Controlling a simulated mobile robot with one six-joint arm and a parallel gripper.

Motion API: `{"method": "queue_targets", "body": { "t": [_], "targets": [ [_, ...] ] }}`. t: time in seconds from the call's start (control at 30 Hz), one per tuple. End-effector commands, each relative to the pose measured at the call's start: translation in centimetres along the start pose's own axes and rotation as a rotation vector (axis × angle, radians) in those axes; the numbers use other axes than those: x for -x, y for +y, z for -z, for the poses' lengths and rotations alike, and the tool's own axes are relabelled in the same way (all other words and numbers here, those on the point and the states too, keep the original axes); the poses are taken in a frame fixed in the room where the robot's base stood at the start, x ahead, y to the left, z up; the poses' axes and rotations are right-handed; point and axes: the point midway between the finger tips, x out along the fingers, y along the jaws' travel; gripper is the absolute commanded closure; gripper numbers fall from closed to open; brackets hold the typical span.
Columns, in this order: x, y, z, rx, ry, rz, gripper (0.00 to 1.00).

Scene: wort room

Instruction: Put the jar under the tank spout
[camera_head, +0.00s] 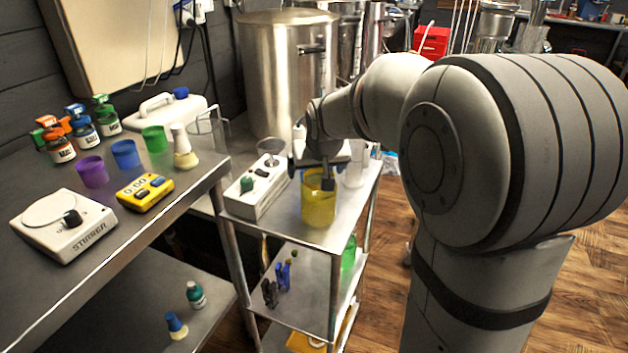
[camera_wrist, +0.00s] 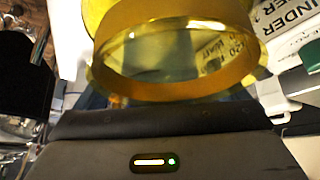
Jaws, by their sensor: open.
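A yellow see-through jar (camera_head: 319,205) stands upright on the top shelf of the steel cart. My gripper (camera_head: 314,180) is open at the jar's upper part, with one dark finger showing in front of or inside the rim. The wrist view shows the yellow jar (camera_wrist: 180,45) very close, with its round mouth facing the camera, above the gripper body. The fingertips are mostly hidden there, so I cannot tell whether they touch the jar. A big steel tank (camera_head: 285,75) stands behind the cart. I cannot make out its spout; my arm covers part of that area.
A white grinder box (camera_head: 256,190) with a green knob sits left of the jar. A clear glass vessel (camera_head: 355,165) is close behind on the right. The left bench (camera_head: 130,235) holds a stirrer (camera_head: 65,225), a yellow timer (camera_head: 145,191), coloured cups and bottles.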

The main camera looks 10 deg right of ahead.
Motion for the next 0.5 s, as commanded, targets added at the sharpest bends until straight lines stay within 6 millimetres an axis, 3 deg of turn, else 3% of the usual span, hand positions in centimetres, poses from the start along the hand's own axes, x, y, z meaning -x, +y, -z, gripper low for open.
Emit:
{"method": "queue_targets", "body": {
  "t": [0.13, 0.5],
  "targets": [
    [0.06, 0.04, 0.02, 0.000, 0.001, 0.000, 0.08],
    [0.08, 0.08, 0.01, -0.001, 0.001, -0.001, 0.39]
  ]
}}
